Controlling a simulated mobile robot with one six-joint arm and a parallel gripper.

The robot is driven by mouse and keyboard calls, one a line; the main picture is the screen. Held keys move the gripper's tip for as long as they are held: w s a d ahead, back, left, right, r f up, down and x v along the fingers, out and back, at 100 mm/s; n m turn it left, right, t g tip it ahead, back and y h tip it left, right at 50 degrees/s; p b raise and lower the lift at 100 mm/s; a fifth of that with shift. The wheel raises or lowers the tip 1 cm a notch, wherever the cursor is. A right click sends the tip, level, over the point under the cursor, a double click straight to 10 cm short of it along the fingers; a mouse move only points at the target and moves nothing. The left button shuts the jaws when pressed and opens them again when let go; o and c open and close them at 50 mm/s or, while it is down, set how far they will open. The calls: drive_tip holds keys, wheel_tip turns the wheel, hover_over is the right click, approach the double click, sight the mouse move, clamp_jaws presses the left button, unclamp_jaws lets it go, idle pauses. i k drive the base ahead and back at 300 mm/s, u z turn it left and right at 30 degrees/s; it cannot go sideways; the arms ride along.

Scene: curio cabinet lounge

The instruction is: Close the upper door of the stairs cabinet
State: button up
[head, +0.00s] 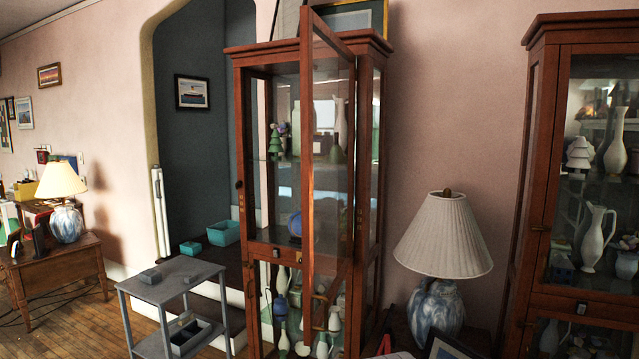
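The stairs cabinet (375,50) is a tall red-brown wooden case with glass panes, standing in the middle of the head view beside the blue-grey stair alcove. Its upper door (307,130) stands open. This narrow glazed wooden frame swings out toward me from the right side of the front, and I see it nearly edge-on. The left part of the upper opening is uncovered, with vases, a small green tree figure (275,142) and a blue round piece (295,224) on shelves inside. The lower section holds several vases. My gripper is not in view.
A grey side table (170,272) with small boxes stands at front left of the cabinet. A lamp (443,235) stands close on its right, and a second cabinet (537,100) is at far right. A teal bin (226,232) sits in the alcove. Wooden floor shows at left.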

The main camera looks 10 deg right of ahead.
sight(341, 242)
drive_tip(key=z, duration=0.2)
drive_tip(key=i, duration=1)
drive_tip(key=z, duration=0.05)
